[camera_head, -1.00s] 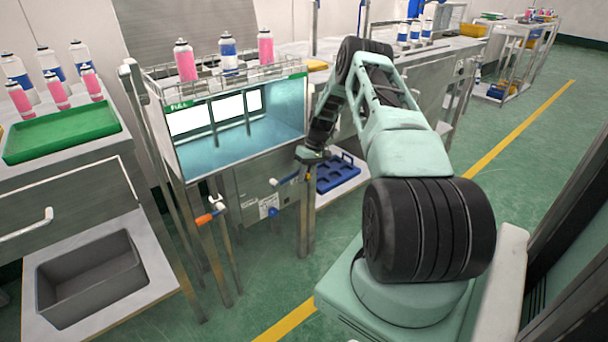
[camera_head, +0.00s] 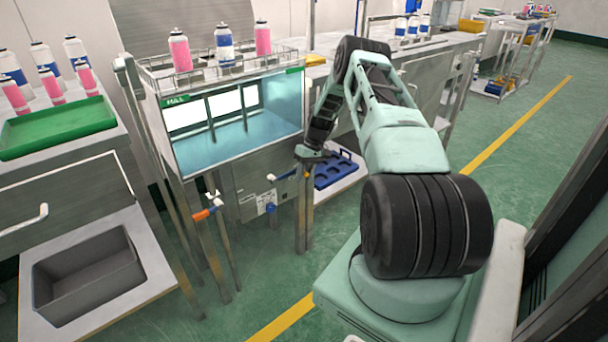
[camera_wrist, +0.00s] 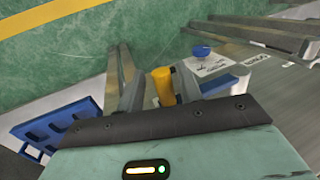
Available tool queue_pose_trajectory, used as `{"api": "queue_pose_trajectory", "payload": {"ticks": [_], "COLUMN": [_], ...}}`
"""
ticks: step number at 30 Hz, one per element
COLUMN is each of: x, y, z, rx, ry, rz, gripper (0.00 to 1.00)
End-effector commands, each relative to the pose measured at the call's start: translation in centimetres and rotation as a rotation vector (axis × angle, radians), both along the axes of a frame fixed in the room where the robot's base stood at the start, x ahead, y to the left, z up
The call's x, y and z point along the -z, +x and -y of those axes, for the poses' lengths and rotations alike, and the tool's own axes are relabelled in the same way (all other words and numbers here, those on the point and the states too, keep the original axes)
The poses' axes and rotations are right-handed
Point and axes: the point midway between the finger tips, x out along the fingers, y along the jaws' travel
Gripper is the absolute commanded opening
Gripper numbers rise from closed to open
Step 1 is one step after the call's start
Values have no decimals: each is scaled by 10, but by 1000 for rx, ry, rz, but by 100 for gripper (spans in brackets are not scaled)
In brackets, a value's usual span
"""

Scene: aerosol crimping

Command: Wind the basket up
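The wire basket (camera_head: 145,73) sits at the top of the glass-fronted tank (camera_head: 183,163) in the head view. It holds two pink cans (camera_head: 180,52) and a blue-and-white can (camera_head: 225,48), all upright. In the wrist view, my gripper (camera_wrist: 158,82) has its fingers close on either side of a yellow-orange handle (camera_wrist: 162,86) and appears shut on it. In the head view, my gripper (camera_head: 309,153) is low by the tank's right front side; its fingers and the handle are hidden there.
A blue knob (camera_wrist: 202,50) is near the fingers in the wrist view. A blue tray (camera_head: 337,170) lies right of my gripper. An orange-handled valve (camera_head: 201,215) is below the tank. A green tray (camera_head: 60,128) and grey bin (camera_head: 88,275) stand at left.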

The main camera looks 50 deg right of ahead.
Motion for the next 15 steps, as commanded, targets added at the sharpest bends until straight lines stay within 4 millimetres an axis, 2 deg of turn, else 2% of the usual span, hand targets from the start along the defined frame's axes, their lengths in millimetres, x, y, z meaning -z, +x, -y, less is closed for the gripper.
{"api": "queue_pose_trajectory", "payload": {"ticks": [8,15], "x": [-7,-43], "y": [2,-2], "z": [1,14], "rx": [-1,-1], "ry": [0,-1], "rz": [4,3], "gripper": [36,36]}}
